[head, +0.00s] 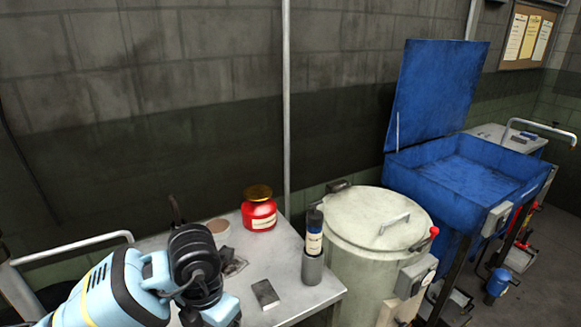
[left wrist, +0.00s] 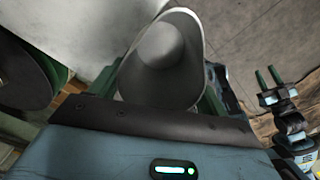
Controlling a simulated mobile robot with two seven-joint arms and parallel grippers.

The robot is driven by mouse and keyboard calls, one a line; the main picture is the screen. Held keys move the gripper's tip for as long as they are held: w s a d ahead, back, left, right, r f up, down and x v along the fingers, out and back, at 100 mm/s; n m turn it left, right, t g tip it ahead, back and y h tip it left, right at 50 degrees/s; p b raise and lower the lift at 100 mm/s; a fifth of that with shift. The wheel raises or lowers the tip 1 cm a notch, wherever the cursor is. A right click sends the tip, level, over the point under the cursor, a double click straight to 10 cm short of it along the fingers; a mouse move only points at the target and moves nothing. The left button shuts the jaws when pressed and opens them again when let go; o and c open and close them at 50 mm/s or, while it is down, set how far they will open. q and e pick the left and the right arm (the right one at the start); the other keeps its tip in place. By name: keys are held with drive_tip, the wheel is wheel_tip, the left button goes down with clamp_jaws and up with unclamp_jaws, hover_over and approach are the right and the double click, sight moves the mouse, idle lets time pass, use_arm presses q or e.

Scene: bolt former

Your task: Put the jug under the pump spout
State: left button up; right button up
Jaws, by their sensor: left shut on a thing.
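In the left wrist view, my left gripper (left wrist: 135,85) has its green fingers on either side of a grey metal vessel, apparently the jug (left wrist: 180,80). I look into its wide, slanted mouth, and the gripper is shut on it. In the head view my left arm comes in at the lower left, and its gripper and the jug do not show there. My right gripper (left wrist: 266,76) shows at the right of the left wrist view, its two green fingers apart with nothing between them. I cannot make out a pump spout in either view.
A grey table (head: 322,289) holds a red jar (head: 259,214), a bottle in a grey holder (head: 312,268) and a small dark block (head: 265,294). Right of it stand a pale lidded drum (head: 370,225) and an open blue basin (head: 407,160). A wall is behind.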

use_arm(q)
drive_tip(key=a+m, duration=0.1)
drive_tip(key=m, duration=0.4)
drive_tip(key=s+a+r+m, duration=0.1)
drive_tip(key=m, duration=0.4)
drive_tip(key=a+m, duration=0.1)
drive_tip(key=m, duration=0.4)
drive_tip(key=shift+s+a+r, duration=0.15)
drive_tip(key=shift+s+r, duration=0.25)
drive_tip(key=shift+s+a+r+m+p, duration=0.2)
drive_tip(key=shift+s+a+m, duration=0.25)
drive_tip(key=shift+m, duration=2.1)
drive_tip(key=shift+s+a+r+m+p, duration=0.1)
drive_tip(key=shift+s+a+r+m, duration=0.35)
drive_tip(key=shift+m, duration=2.15)
drive_tip(key=shift+s+a+r+m+p, duration=0.15)
drive_tip(key=shift+s+a+m, duration=0.25)
drive_tip(key=shift+m, duration=2.15)
use_arm(e)
drive_tip(key=shift+w+r, duration=0.5)
drive_tip(key=shift+r, duration=0.05)
use_arm(q)
drive_tip(key=shift+w+a, duration=0.1)
use_arm(e)
drive_tip(key=shift+d, duration=0.15)
drive_tip(key=shift+s+f, duration=0.1)
